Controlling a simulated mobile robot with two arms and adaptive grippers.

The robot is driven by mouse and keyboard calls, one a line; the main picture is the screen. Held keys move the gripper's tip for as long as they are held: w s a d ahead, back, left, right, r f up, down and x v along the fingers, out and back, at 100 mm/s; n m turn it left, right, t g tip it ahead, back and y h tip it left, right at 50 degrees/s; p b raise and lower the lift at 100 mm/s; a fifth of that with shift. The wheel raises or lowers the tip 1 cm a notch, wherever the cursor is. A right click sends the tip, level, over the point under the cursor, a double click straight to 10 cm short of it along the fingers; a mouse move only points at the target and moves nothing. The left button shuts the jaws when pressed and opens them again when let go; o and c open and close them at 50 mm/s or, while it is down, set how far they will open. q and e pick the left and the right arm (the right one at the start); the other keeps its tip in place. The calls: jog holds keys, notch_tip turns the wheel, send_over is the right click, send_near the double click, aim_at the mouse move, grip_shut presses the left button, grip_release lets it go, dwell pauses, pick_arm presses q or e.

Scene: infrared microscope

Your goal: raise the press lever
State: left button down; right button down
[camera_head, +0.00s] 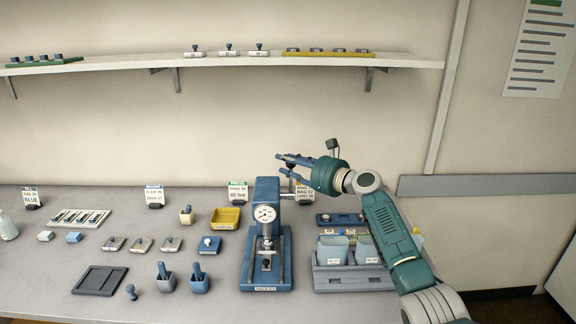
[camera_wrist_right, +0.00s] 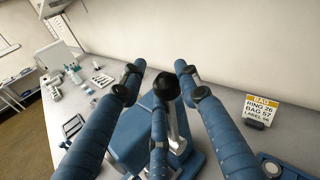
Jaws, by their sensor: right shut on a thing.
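The blue press (camera_head: 267,215) stands on the bench, with a round white gauge (camera_head: 265,214) on its front. My right gripper (camera_head: 284,166) is at the upper right of the press, reaching in from the right. In the right wrist view the press lever shows as a black ball knob (camera_wrist_right: 167,87) on a pale metal rod (camera_wrist_right: 182,125). The knob lies between the blue fingers, which are shut on the lever. The fingers partly hide the lever, and in the head view it is hard to make out. My left gripper is not in view.
A grey rack with clear bins (camera_head: 352,283) stands right of the press, under my right arm. A sign card (camera_wrist_right: 262,108) stands behind the press.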

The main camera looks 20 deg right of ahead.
jog(key=shift+w+d+r, duration=0.25)
jog(key=shift+w+d, duration=0.05)
jog(key=shift+d, duration=0.3)
jog(key=c, duration=1.5)
grip_release()
jog(key=shift+o, duration=0.2)
jog(key=shift+f, duration=0.4)
jog(key=shift+s+f, duration=0.1)
jog(key=shift+s, duration=0.05)
jog(key=v, duration=1.1)
jog(key=shift+s+a+r, duration=0.3)
jog(key=shift+r, duration=0.1)
jog(key=shift+s+d, duration=0.1)
